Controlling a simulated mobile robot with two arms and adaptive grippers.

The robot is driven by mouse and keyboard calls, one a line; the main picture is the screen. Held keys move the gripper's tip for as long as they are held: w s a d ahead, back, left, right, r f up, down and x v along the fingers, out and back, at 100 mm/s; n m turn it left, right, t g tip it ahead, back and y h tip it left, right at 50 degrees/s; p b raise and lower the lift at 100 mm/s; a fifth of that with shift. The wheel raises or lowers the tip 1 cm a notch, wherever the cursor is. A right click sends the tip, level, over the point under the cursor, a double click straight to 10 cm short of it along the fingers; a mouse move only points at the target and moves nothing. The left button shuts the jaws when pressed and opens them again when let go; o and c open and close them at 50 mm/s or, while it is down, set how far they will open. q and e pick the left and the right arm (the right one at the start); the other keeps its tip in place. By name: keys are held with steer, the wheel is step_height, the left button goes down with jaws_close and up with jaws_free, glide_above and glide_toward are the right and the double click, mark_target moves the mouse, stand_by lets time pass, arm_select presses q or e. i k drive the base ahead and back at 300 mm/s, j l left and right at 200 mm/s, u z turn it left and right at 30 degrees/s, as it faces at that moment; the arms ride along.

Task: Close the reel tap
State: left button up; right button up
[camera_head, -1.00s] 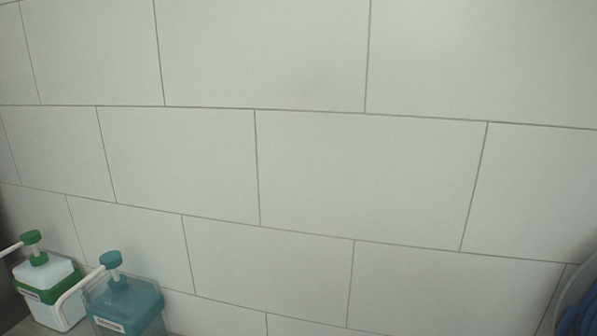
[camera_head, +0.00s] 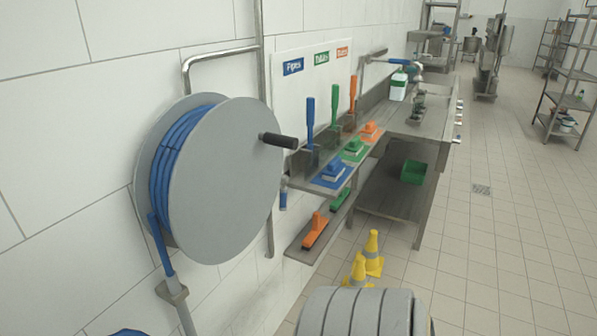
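A hose reel (camera_head: 228,185) with a large grey disc hangs on the white tiled wall at the left. Blue hose (camera_head: 172,160) is wound on it, and a black crank handle (camera_head: 280,141) sticks out to the right. The hose runs down from the reel into a grey fitting (camera_head: 172,292). A bent metal pipe (camera_head: 262,60) runs on the wall behind the reel. A small blue piece (camera_head: 283,200) shows beside the reel's right edge, too small to identify. I cannot make out the reel tap for sure. Neither gripper is in view.
A wall shelf with blue, green and orange brushes (camera_head: 332,174) stands right of the reel. Yellow cones (camera_head: 373,252) stand on the floor below it. A steel sink counter (camera_head: 425,120) runs along the wall.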

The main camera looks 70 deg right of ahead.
mark_target(282, 189)
steer(key=k+l+z, duration=0.1)
steer(key=z, duration=1.5)
steer(key=j+z, duration=0.1)
steer(key=z, duration=0.2)
steer(key=j+z, duration=0.1)
steer(key=z, duration=0.2)
